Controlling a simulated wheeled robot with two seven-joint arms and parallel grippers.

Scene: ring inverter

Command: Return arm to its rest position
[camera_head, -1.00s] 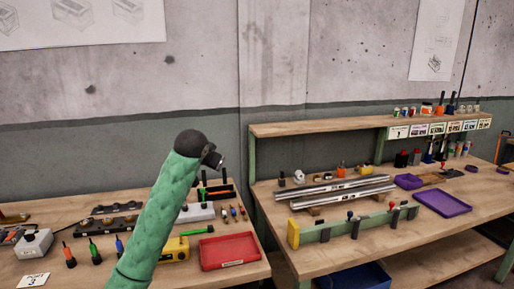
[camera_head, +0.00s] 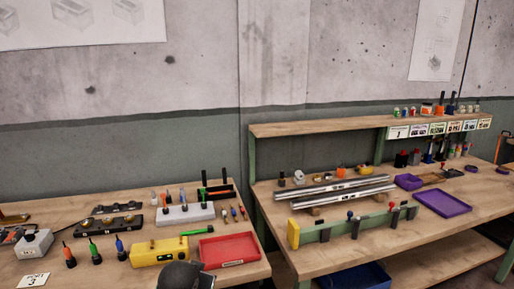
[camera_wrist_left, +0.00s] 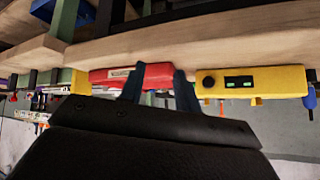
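My left gripper (camera_wrist_left: 158,88) shows in the left wrist view with its two dark fingers spread apart and nothing between them. That view is upside down. The red tray (camera_wrist_left: 110,78) and the yellow box (camera_wrist_left: 270,82) lie beyond the fingers, apart from them. In the head view only a dark rounded part of my arm (camera_head: 182,275) shows at the bottom edge, in front of the left bench; its fingers cannot be seen there. My right gripper is in neither view.
The left bench (camera_head: 112,268) carries the red tray (camera_head: 228,250), the yellow box (camera_head: 158,252), several screwdrivers and a grey-white block (camera_head: 185,215). The right bench (camera_head: 375,245) holds metal bars (camera_head: 340,190), a purple tray (camera_head: 443,203) and a shelf (camera_head: 310,129). The space above the left bench is clear.

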